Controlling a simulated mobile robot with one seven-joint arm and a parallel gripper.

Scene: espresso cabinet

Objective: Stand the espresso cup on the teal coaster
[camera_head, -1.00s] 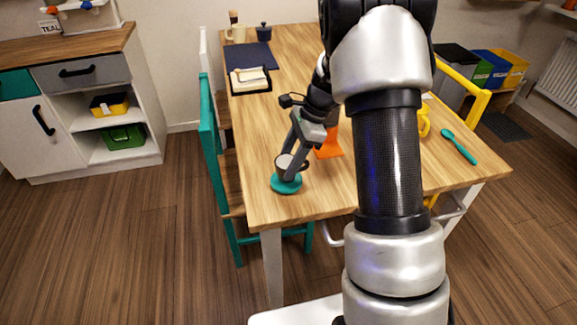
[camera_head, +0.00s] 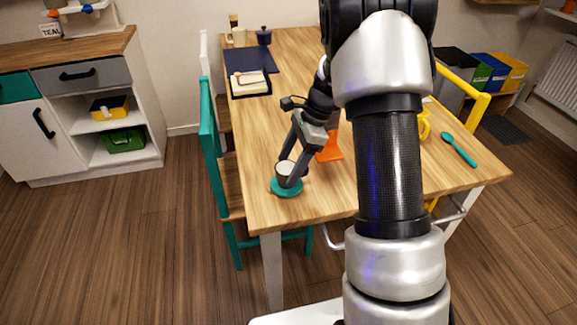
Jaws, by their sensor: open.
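The espresso cup (camera_head: 283,169) is small, with a dark body and a pale inside, and stands on the teal coaster (camera_head: 285,191) near the table's front left corner. The cup looks upright, and coaster shows around its base. My gripper (camera_head: 293,167) is open and reaches down at the cup from the upper right. One finger lies in front of the cup's right side and hides part of it. I cannot tell whether the fingers touch the cup.
On the wooden table (camera_head: 257,150), an orange object (camera_head: 329,152) stands behind and right of the coaster. A yellow mug (camera_head: 424,125) and a teal spoon (camera_head: 459,149) are to the right. A teal chair (camera_head: 207,130) is against the left side. The table's front edge is close to the coaster.

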